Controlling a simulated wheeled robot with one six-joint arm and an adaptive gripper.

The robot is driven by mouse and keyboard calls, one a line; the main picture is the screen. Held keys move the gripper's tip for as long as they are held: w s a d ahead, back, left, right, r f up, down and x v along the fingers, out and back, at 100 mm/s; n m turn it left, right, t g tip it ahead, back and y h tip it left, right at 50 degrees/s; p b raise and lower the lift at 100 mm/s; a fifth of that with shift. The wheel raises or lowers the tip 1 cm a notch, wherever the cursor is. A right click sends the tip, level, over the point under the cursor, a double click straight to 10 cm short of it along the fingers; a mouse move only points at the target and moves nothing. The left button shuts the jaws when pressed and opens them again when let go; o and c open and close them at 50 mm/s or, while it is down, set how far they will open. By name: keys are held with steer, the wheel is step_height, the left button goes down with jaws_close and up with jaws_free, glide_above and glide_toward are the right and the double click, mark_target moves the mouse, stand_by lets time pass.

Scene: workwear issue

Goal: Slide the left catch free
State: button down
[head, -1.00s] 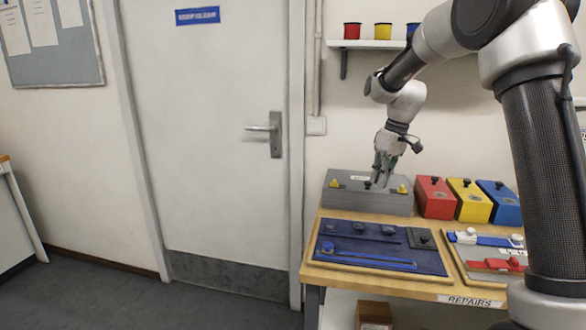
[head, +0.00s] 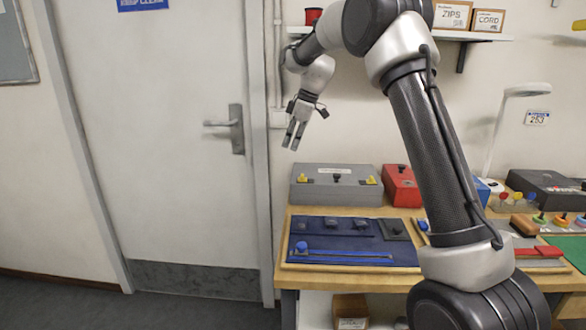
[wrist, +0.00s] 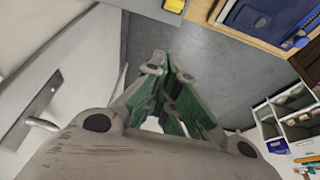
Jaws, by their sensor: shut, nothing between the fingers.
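A grey box (head: 318,197) stands at the back left of the bench. Its left yellow catch (head: 302,179) and right yellow catch (head: 371,180) sit on top, with a black knob (head: 336,178) between them. The left end of the box shows at the top edge of the wrist view (wrist: 145,9), with a yellow part (wrist: 174,5) on it, cut off by the frame. My gripper (head: 291,147) is shut and empty, pointing down, above and slightly left of the left catch, apart from the box. Its fingertips meet in the wrist view (wrist: 168,65).
A blue mat (head: 310,230) with dark knobs and a blue slider lies in front of the box. A red box (head: 398,190) stands to its right, partly behind my arm. A door with a handle (head: 225,123) is at the left. The air left of the bench is clear.

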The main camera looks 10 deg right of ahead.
mark_target(298, 179)
steer(key=shift+s+d+f, duration=0.1)
steer(key=shift+d+f, duration=0.1)
steer(key=shift+f, duration=2.15)
steer(key=shift+s+d+f, duration=0.1)
steer(key=shift+d+f, duration=0.05)
steer(key=shift+f, duration=2.2)
steer(key=shift+s+d, duration=0.2)
steer(key=shift+d, duration=0.45)
steer(key=shift+s+d, duration=0.15)
steer(key=shift+d, duration=0.45)
